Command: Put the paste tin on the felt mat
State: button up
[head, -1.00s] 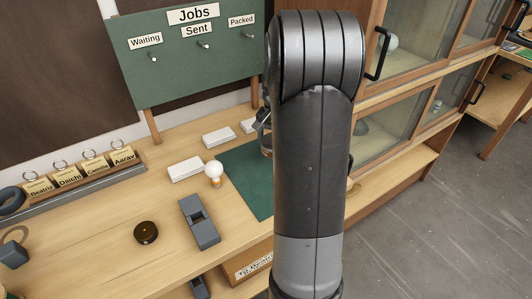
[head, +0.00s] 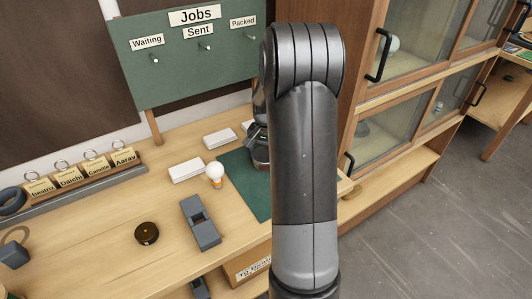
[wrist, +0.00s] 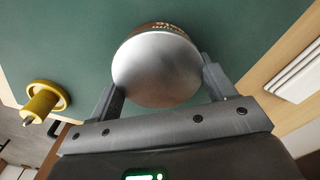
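A round tin (wrist: 157,70), silvery with a brown, lettered band, sits between the fingers of my gripper (wrist: 163,88) in the wrist view. The fingers are closed against its sides. I take it for the paste tin; its lettering is only partly legible. In the head view the tin (head: 261,155) shows beside my arm, over the back part of the green felt mat (head: 248,190). The mat also fills much of the wrist view (wrist: 60,45). I cannot tell whether the tin touches the mat. My arm hides the mat's right part.
A grey block-like tool (head: 200,222) and a dark round puck (head: 147,233) lie on the bench. A yellow fitting (wrist: 44,100) shows in the wrist view.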

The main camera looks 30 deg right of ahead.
jog(key=o, duration=0.5)
jog(key=shift+c, duration=0.2)
notch_tip(320, 180, up, 11)
jog(key=s+a+r+n+t, duration=0.15)
jog(key=s+a+r, duration=0.25)
jog(key=a+r, duration=0.4)
jog(key=s+a+r+n+t, duration=0.1)
jog(key=s+a+n+t, duration=0.1)
jog(key=s+a+n, duration=0.2)
jog(key=s+a+r+n+t, duration=0.2)
jog(key=s+a+n, duration=0.2)
jog(key=s+a, duration=0.6)
jog(key=shift+s+a+n, duration=0.35)
jog(key=shift+s, duration=2.95)
